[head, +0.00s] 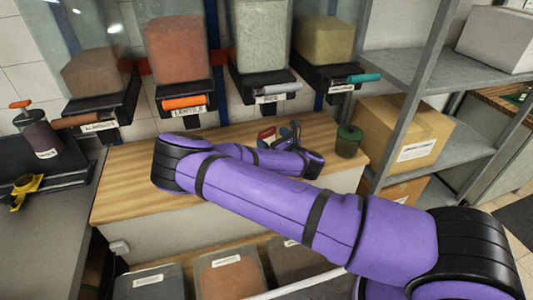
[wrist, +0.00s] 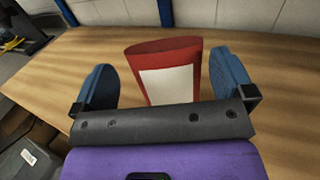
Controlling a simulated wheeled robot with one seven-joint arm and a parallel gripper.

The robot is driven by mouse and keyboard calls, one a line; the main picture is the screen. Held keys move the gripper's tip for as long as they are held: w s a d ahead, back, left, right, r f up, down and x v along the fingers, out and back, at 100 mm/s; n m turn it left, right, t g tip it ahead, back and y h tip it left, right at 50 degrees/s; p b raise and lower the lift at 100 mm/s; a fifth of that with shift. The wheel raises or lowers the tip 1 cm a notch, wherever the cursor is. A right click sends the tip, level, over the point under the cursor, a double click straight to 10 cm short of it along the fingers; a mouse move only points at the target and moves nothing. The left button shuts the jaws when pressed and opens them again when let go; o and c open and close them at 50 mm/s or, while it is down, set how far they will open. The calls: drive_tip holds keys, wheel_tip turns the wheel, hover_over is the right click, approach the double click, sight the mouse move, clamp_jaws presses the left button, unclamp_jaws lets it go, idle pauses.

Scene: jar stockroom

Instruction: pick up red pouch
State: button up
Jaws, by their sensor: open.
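The red pouch (wrist: 165,54) with a blank white label stands upright on the wooden counter in the wrist view. In the head view a small part of the pouch (head: 266,134) shows behind my arm. My gripper (wrist: 163,74) is open, with one blue-padded finger on each side of the pouch. A gap shows between each finger and the pouch. The pouch's lower part is hidden by the gripper body. In the head view my gripper (head: 282,136) is mostly hidden by my arm.
Several dispensers hang on the wall behind. A metal shelf with a cardboard box (head: 403,130) is at the right. The counter's left part is clear.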

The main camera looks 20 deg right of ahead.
drive_tip(key=shift+d+x, duration=0.2)
drive_tip(key=shift+x, duration=2.55)
drive_tip(key=shift+w+r, duration=0.1)
drive_tip(key=c, duration=1.3)
drive_tip(key=shift+r, duration=0.15)
